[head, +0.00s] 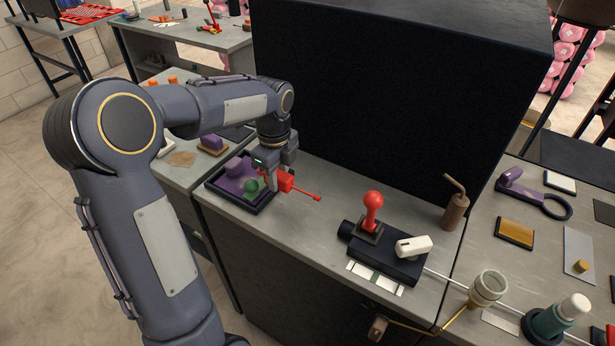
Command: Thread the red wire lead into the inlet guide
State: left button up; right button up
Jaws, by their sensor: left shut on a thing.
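My left gripper (274,172) is shut on the red wire lead (285,182), at the right side of a dark tray on the bench. The lead has a thick red body and a thin red end pointing right, with a small knob at its tip. I cannot tell for sure which part is the inlet guide. A pale ring-shaped cup (488,287) stands at the lower right, well apart from the lead. My right gripper is out of view.
The dark tray (262,207) holds purple and green pieces. A black block (385,262) with a red-knobbed lever (372,205) and a white handle (413,246) sits mid-bench. A brown oil can (455,210) stands behind it. A tall black panel (390,95) closes off the back.

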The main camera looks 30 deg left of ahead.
aim_at(297, 210)
pick_arm(q)
jog(key=shift+w+a+f, duration=0.3)
jog(key=shift+a+f, duration=0.05)
jog(key=shift+a, duration=0.25)
jog(key=shift+s+d+f+b, duration=0.1)
jog(key=shift+d+f+b, duration=0.7)
jog(key=shift+d+f, duration=0.35)
jog(key=shift+s+d+f+b, duration=0.1)
jog(key=shift+d+f+b, duration=0.4)
jog(key=shift+d+f, duration=0.3)
jog(key=shift+s+d+f+b, duration=0.1)
jog(key=shift+d+f+b, duration=0.45)
jog(key=shift+d, duration=0.35)
jog(key=shift+f, duration=0.5)
jog(key=shift+d, duration=0.1)
